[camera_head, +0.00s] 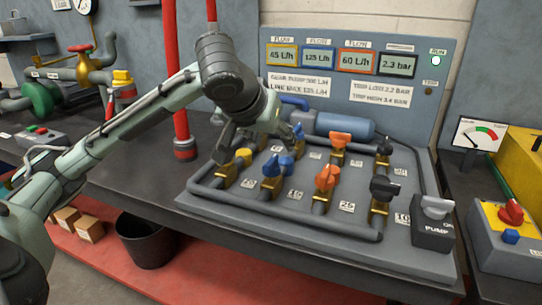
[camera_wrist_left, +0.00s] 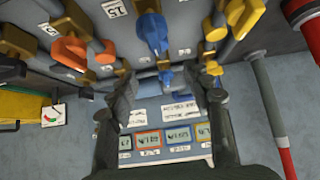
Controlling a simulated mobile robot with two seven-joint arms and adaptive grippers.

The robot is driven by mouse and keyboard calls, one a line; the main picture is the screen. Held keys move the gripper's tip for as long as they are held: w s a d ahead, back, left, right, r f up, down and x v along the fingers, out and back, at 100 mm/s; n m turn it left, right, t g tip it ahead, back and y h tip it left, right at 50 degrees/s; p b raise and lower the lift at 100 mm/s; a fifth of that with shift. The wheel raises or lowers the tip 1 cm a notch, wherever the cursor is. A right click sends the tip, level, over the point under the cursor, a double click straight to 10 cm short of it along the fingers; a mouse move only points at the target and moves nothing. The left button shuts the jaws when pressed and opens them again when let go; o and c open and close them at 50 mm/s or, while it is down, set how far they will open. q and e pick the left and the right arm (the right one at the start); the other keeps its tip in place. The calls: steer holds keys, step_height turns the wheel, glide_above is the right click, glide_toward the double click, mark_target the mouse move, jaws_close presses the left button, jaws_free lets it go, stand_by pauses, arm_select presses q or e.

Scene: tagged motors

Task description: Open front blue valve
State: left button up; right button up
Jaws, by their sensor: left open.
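The front blue valve (camera_head: 272,166) stands on the pipe panel, in the front row between a yellow valve (camera_head: 243,155) and an orange valve (camera_head: 327,178). It also shows at the top of the left wrist view (camera_wrist_left: 153,32). A second blue valve (camera_head: 298,133) is behind it, partly hidden by my gripper in the head view. My left gripper (camera_head: 254,146) is open and empty, with its fingers spread above the back left of the panel. My right gripper is not in view.
Black valves (camera_head: 384,190) and a pump switch (camera_head: 434,221) are to the right. A blue cylinder (camera_head: 345,126) lies behind the valves, below the display panel (camera_head: 350,75). A red vertical pipe (camera_head: 181,95) stands at the left, close to my left arm.

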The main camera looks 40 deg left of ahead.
mark_target(271, 160)
arm_select(q)
step_height(271, 160, up, 5)
steer(key=shift+r, duration=0.1)
stand_by(0.7)
